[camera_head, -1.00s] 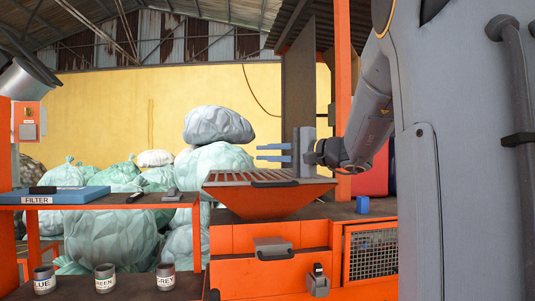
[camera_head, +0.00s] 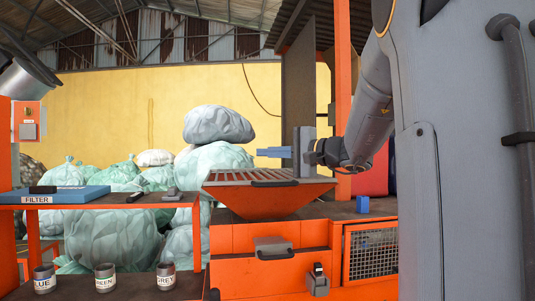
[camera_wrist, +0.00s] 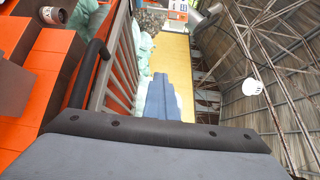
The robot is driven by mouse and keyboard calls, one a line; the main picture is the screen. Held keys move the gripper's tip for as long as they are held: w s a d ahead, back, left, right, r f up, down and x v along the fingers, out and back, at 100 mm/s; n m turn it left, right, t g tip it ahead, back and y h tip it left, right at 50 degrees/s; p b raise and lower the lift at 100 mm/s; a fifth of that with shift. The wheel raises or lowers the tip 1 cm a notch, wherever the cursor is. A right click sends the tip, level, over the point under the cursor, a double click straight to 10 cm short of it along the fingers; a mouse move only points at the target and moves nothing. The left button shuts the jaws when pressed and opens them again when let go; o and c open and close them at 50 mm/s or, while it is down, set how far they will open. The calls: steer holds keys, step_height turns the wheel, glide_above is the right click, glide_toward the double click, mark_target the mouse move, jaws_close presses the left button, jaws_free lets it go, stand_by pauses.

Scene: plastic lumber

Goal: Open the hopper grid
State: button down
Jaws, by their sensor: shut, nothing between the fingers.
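The hopper (camera_head: 268,201) is an orange funnel on the orange machine. Its slatted grid (camera_head: 228,177) lies flat across the top, with a black handle (camera_head: 275,184) on the front edge. In the wrist view the grid (camera_wrist: 122,68) is at the left and its dark handle (camera_wrist: 88,75) stands out along the near side. My gripper (camera_head: 262,152) is above the grid, pointing left, with its blue fingers together and empty. In the wrist view the blue fingers (camera_wrist: 161,98) also show closed, beside the grid and apart from the handle.
A shelf with a blue filter box (camera_head: 55,195) stands at the left, with several labelled cups (camera_head: 105,277) below. A small blue block (camera_head: 362,204) lies on the machine top at the right. Large bags (camera_head: 218,125) are piled behind. An orange post (camera_head: 342,90) stands behind my arm.

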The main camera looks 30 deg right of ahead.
steer(key=c, duration=2.5)
jaws_free()
steer(key=o, duration=0.7)
steer(key=shift+s+d, duration=0.1)
steer(key=shift+b+v, duration=1.5)
steer(key=shift+v, duration=2.3)
steer(key=shift+c, duration=0.5)
